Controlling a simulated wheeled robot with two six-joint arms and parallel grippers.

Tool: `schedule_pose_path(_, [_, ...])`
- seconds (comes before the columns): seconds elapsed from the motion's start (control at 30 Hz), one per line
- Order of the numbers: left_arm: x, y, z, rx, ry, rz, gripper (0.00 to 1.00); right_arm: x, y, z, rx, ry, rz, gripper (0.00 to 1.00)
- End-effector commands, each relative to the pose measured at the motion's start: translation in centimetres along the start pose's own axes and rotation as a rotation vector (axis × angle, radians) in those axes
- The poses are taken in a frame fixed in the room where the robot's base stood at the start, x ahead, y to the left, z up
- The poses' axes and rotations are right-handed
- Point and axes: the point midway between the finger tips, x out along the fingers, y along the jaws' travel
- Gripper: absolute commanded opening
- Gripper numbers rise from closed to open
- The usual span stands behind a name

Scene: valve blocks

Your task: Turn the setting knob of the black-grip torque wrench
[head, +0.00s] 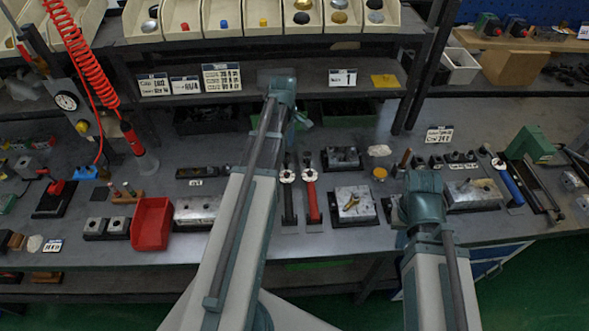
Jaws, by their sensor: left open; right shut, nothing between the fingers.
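The black-grip torque wrench (289,205) lies on the bench near the middle, lengthwise away from me, with a white round part at its upper end. I cannot make out its setting knob. A similar red-grip wrench (312,204) lies just right of it. My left arm crosses the picture left of the black-grip wrench and reaches beyond it toward the back of the bench. My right arm comes up from the bottom right, well right of both wrenches. The fingers of both grippers are hidden behind my arm links, and I see neither gripper on a wrench.
Metal blocks (355,204) stand right of the wrenches. A red bin (152,223) stands at the left. A blue-grip wrench (511,187) lies at the right. A shelf with cream bins (183,20) overhangs the back. Some bare bench (340,247) shows along the front edge.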

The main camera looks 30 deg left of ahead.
Motion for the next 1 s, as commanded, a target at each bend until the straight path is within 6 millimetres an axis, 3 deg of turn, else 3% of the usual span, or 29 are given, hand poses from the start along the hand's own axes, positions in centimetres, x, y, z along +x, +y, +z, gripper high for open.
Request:
schedule_pose_path(0.27, [0.2, 0.0, -0.5, -0.024, -0.001, 0.001, 0.58, 0.2, 0.0, 0.0, 0.000, 0.000, 0.000, 0.00])
schedule_pose_path(0.47, [1.4, 0.0, -0.4, -0.022, -0.001, 0.001, 0.58, 1.4, -0.1, -0.1, 0.000, 0.000, 0.000, 0.00])
schedule_pose_path(1.0, [8.6, 0.0, -0.4, -0.021, 0.000, 0.002, 0.58, 8.6, -0.8, -0.5, 0.002, 0.000, 0.000, 0.00])
